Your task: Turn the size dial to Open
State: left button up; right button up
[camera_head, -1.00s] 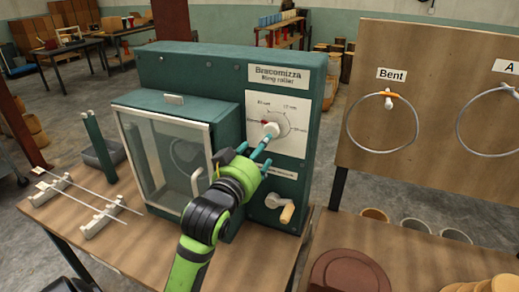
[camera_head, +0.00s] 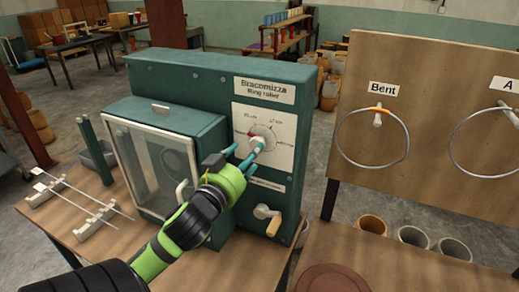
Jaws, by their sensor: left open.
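The size dial (camera_head: 263,136) is a pale knob on a white, marked plate at the right of the green ring roller's front. A small red mark shows at the left of the dial; the printed labels are too small to read surely. My left gripper (camera_head: 250,153), green with teal fingers, is open at the dial from the lower left. One fingertip overlaps the knob's lower edge, and I cannot tell whether it touches. The ring roller (camera_head: 215,72) stands on the wooden bench. My right gripper is not in view.
Left of the dial is the roller's glass-fronted box (camera_head: 150,168) with a pale handle. A crank (camera_head: 268,218) sits below the dial. A board (camera_head: 440,100) with hung metal rings stands at right. Rods on supports (camera_head: 90,208) lie at left.

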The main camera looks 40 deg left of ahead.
pick_arm(q)
jog(key=shift+b+x, duration=0.3)
jog(key=shift+x, duration=2.65)
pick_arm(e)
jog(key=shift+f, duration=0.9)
pick_arm(q)
jog(key=c, duration=1.2)
